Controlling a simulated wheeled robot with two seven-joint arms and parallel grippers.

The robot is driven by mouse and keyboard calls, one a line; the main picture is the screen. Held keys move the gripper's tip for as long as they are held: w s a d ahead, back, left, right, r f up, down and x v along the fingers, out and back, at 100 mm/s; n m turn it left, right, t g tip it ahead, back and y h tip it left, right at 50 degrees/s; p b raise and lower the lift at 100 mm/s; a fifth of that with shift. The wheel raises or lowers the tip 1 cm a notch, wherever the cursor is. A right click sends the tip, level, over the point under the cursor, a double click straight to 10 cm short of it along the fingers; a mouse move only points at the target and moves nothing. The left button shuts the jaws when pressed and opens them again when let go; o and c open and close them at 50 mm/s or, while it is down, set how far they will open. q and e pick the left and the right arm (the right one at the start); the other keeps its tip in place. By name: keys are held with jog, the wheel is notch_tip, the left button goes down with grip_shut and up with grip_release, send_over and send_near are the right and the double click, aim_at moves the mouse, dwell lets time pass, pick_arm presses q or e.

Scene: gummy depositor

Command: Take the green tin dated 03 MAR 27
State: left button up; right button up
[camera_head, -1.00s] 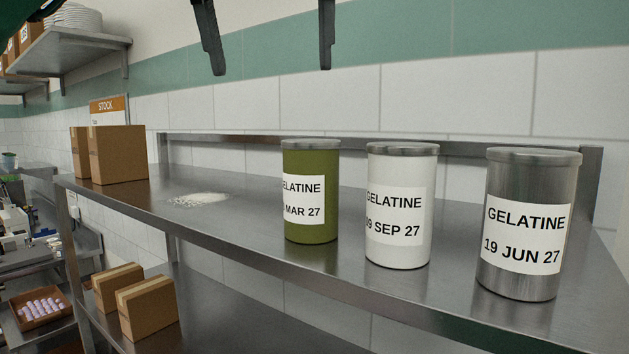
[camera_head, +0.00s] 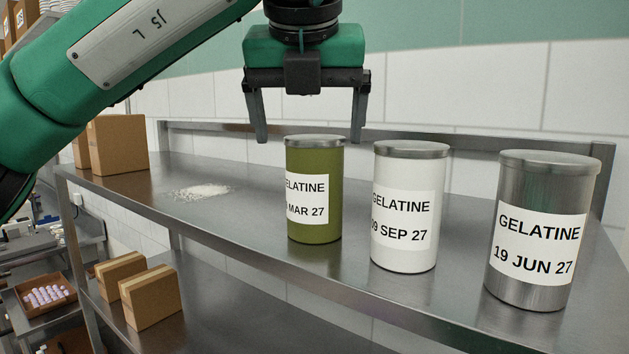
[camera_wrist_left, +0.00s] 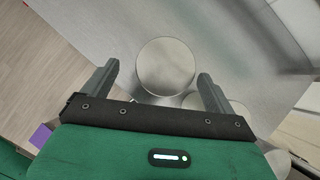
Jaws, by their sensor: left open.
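The green tin (camera_head: 314,190) stands upright on the steel shelf, with a metal lid. Its label reads GELATINE and MAR 27; the start of the date is turned out of sight. My left gripper (camera_head: 309,138) is open and points down just above the green tin, its fingers to either side of the lid and no contact visible. In the left wrist view a round lid (camera_wrist_left: 166,66) shows just beyond and between the open fingers (camera_wrist_left: 157,82). My right gripper is in neither view.
A white tin (camera_head: 408,215) dated 09 SEP 27 stands close right of the green tin. A steel tin (camera_head: 545,235) dated 19 JUN 27 is further right. White powder (camera_head: 201,191) lies on the shelf (camera_head: 250,215) at left, before cardboard boxes (camera_head: 118,145). A rail runs behind.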

aim_at(315, 136)
pick_arm(q)
jog(key=p+x, duration=0.3)
jog(key=x, duration=0.1)
jog(key=shift+w+d+r, duration=0.2)
jog(key=shift+w+d, duration=0.05)
jog(key=shift+d, duration=0.1)
jog(key=shift+w+f, duration=0.15)
jog(key=shift+f, duration=0.35)
jog(key=shift+c, duration=1.1)
jog(key=c, duration=1.2)
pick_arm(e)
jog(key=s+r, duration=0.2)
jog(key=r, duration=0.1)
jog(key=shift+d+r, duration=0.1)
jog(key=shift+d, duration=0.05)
pick_arm(q)
jog(key=shift+r, duration=0.1)
